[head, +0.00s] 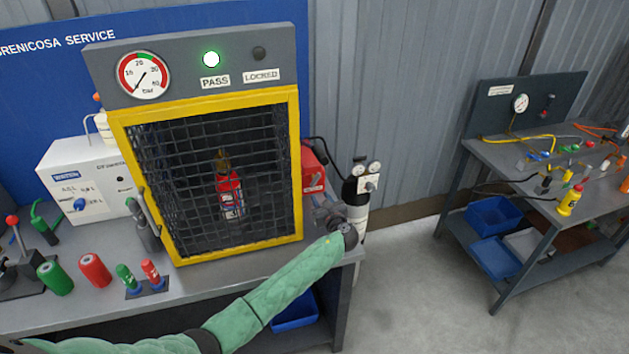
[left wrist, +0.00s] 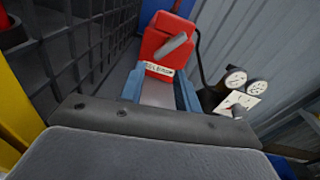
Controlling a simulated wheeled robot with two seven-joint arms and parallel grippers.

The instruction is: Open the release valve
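The release valve is a red box (head: 312,168) on the right side of the yellow-framed cage (head: 298,130). In the left wrist view the red box (left wrist: 165,45) lies straight ahead, with a grey slanted lever (left wrist: 172,46) on its face and a white label below. The label is partly legible. My left gripper (head: 328,212) is just below the box in the head view, beside the cage. Its two blue-grey fingers (left wrist: 160,90) are apart, with nothing visibly held between them; the lever is beyond the tips. My right gripper is not in view.
The green PASS lamp (head: 211,59) is lit; the LOCKED lamp (head: 259,53) is dark. A black-and-white cylinder with gauges (head: 360,190) stands close right of my gripper. Floor is clear before the right-hand bench (head: 480,150).

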